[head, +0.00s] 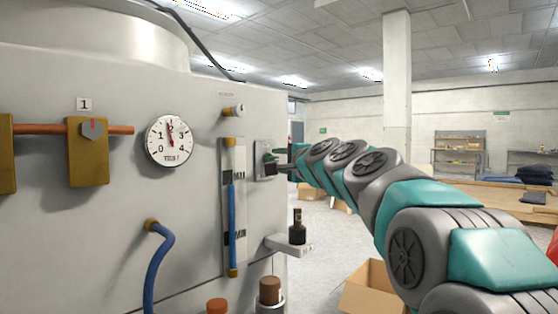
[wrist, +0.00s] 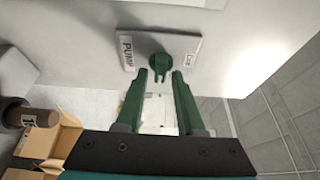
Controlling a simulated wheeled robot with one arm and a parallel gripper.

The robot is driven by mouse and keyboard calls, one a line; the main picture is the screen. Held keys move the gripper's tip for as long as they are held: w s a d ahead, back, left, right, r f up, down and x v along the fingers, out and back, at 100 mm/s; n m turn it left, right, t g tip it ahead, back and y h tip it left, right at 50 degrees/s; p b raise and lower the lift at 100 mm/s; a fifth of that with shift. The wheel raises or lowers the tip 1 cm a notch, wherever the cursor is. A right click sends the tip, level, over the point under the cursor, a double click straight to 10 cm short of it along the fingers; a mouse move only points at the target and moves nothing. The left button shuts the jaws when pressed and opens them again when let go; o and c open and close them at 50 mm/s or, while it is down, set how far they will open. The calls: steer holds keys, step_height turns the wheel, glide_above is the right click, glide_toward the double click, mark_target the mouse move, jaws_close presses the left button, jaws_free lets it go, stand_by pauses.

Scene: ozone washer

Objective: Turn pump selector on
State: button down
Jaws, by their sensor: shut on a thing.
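The pump selector is a dark green round knob (wrist: 159,62) on a pale plate (wrist: 184,47) fixed to the grey machine panel. The plate carries a "PUMP" label on its left and a small label on its right that is too blurred to read. My gripper (wrist: 160,76) is shut on the pump selector, with its two green fingers on either side of the knob. In the head view the selector plate (head: 261,146) sits near the panel's right edge, and my gripper (head: 273,165) reaches it from the right, hiding part of the knob.
Left of the selector are a blue-tube flow gauge (head: 232,200), a round dial (head: 170,141) and a brass valve (head: 88,150). An open cardboard box (head: 370,290) stands on the floor.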

steer(key=c, duration=0.8)
jaws_free()
steer(key=shift+c, duration=0.2)
steer(key=b+v, duration=0.1)
steer(key=v, duration=0.6)
steer(key=shift+s, duration=0.3)
steer(key=shift+d, duration=0.1)
steer(key=shift+f, duration=0.1)
